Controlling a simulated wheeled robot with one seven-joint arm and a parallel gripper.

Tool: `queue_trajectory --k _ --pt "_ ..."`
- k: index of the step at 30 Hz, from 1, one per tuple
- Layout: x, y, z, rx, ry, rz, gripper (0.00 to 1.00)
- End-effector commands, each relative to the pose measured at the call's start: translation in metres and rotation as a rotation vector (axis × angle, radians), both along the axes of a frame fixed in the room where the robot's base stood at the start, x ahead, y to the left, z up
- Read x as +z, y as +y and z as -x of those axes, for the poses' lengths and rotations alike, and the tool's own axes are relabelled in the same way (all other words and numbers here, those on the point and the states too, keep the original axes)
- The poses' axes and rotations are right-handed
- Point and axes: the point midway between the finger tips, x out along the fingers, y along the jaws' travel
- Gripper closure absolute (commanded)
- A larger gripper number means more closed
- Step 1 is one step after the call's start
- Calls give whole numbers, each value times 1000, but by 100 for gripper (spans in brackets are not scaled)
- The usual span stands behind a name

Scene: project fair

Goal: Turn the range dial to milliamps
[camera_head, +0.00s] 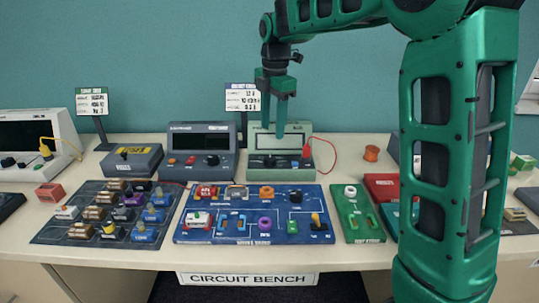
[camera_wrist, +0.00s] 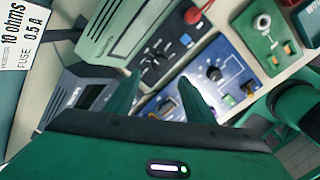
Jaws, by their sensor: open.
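A pale grey-green meter (camera_head: 297,138) stands at the back of the bench, with a wide display and a dark round dial (camera_head: 269,162) low on its front. A red plug (camera_head: 307,152) with a red lead is at its right side. My gripper (camera_head: 281,125) points down in front of the meter's upper part, above the dial and apart from it. My gripper also shows in the wrist view (camera_wrist: 158,88), its fingers spread with nothing between them. The dial's pointer and its range marks are too small to read.
A blue-grey instrument (camera_head: 225,146) stands close left of the meter. In front lie a blue circuit board (camera_head: 270,225), a dark component board (camera_head: 62,232) and a green board (camera_head: 345,203). An orange spool (camera_head: 371,153) is right of the meter. Sign stands rise behind.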

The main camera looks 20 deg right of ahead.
Motion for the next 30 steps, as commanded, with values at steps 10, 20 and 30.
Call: queue_trajectory --k 10,20,30 --pt "-49 2 -2 6 4 0 51" --pt "-96 2 -5 4 1 0 51" --pt "-106 2 -6 4 0 0 51"
